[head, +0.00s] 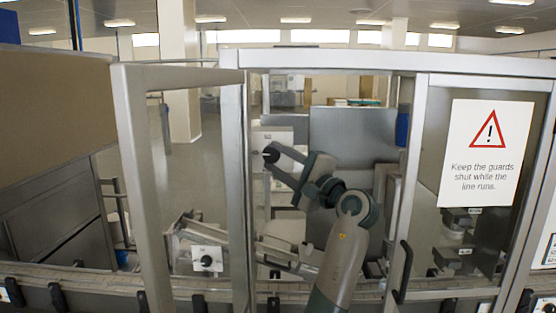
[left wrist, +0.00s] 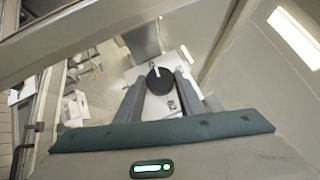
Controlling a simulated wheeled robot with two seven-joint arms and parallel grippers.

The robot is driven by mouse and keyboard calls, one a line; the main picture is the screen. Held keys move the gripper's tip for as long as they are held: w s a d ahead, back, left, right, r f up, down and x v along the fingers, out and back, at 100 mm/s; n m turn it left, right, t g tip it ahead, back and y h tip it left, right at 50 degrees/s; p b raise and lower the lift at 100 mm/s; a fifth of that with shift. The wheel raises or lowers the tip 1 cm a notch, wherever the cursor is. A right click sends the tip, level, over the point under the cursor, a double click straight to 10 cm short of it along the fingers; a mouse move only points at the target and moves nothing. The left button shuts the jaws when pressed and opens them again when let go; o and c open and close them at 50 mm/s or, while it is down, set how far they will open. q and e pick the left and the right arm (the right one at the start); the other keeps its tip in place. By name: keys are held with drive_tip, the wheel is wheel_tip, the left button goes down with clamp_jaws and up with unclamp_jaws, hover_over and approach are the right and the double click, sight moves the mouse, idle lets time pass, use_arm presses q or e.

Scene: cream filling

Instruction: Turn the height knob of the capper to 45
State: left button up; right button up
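A round black knob (head: 270,154) with a pale pointer mark sits on a light panel (head: 274,134) inside the guarded machine. It shows in the left wrist view (left wrist: 160,82), with its pale pointer towards the top of the picture. My left gripper (head: 274,156) reaches in through the open guard. Its two dark fingers (left wrist: 160,86) lie on either side of the knob and appear to touch its rim. The scale and any number at the pointer are too small to read. My right gripper is not in view.
Another black knob (head: 207,261) on a white plate stands lower left. An open guard door (head: 128,150) stands to the left, and a framed guard with a warning sign (head: 486,152) is to the right. A metal frame post (head: 237,190) is close left of my arm.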

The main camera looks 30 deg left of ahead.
use_arm(q)
drive_tip(key=shift+r+n+g+h+b, duration=0.1)
drive_tip(key=shift+n+g+h+b, duration=0.35)
drive_tip(key=shift+n, duration=0.25)
drive_tip(key=o, duration=1)
drive_tip(key=shift+o, duration=0.2)
drive_tip(key=shift+d, duration=0.1)
drive_tip(key=shift+s+d, duration=0.15)
drive_tip(key=shift+d, duration=0.3)
drive_tip(key=b+v, duration=0.7)
drive_tip(key=v, duration=0.9)
drive_tip(key=shift+b, duration=0.3)
